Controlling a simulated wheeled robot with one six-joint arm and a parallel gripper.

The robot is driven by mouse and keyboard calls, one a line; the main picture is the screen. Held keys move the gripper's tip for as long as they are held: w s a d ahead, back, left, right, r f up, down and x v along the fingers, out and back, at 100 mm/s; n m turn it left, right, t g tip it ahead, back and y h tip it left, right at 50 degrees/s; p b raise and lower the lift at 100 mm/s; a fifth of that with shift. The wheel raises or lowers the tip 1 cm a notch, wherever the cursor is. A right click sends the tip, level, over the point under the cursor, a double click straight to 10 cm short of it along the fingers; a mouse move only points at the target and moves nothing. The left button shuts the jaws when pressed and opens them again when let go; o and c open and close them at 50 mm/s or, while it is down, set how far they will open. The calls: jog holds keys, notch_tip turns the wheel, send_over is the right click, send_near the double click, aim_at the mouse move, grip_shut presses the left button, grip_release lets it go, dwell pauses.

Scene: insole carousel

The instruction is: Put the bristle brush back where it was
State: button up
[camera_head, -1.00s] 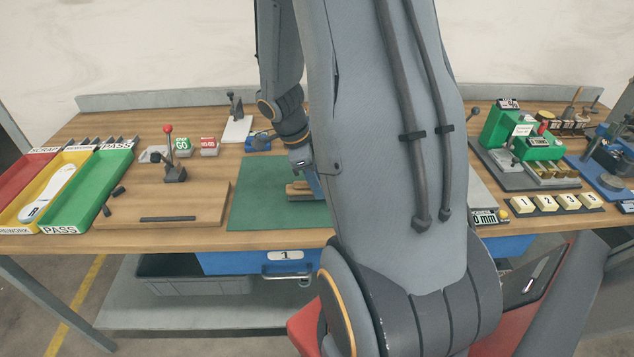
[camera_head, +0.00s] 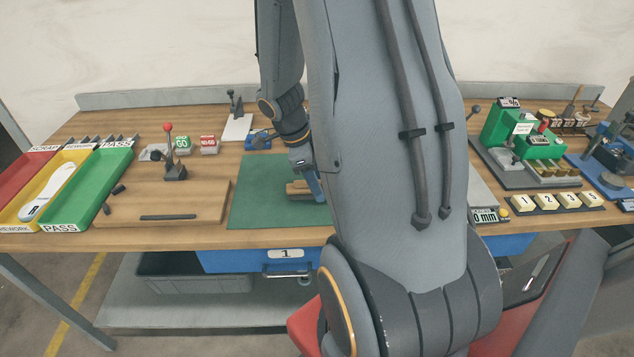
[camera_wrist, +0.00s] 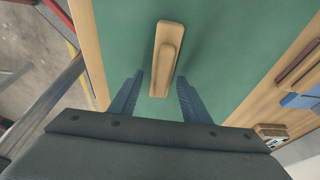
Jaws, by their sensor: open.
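The bristle brush, a wooden block with a raised handle, lies on the green mat; it shows in the wrist view (camera_wrist: 166,58) and, partly hidden by my arm, in the head view (camera_head: 298,189). The green mat (camera_head: 258,192) lies on the workbench and fills much of the wrist view (camera_wrist: 222,40). My gripper (camera_wrist: 160,85) is open, with its two blue fingers on either side of the brush's near end and gaps between them and the wood. In the head view one blue finger (camera_head: 314,187) shows at the brush's right end. The bristles are out of sight.
A wooden board (camera_head: 160,205) with a dark bar lies left of the mat. Green (camera_head: 90,190), yellow and red trays stand at the far left. A green machine (camera_head: 525,135) stands at the right. My arm hides the bench's middle right.

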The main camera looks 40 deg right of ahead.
aim_at(304, 182)
jog(key=shift+w+r, duration=0.15)
jog(key=shift+r, duration=0.25)
jog(key=b+v, duration=0.3)
jog(key=v, duration=0.7)
jog(key=s+a+f+n+t+y, duration=0.1)
jog(key=s+a+f+n, duration=0.1)
jog(key=a+n, duration=0.7)
jog(key=s+a+f+n+t+y, duration=0.1)
jog(key=s+a+f+n+y, duration=0.1)
jog(key=a+n, duration=0.8)
jog(key=shift+s+f+n+t, duration=0.2)
jog(key=shift+s+n+t, duration=0.25)
jog(key=shift+n, duration=2.75)
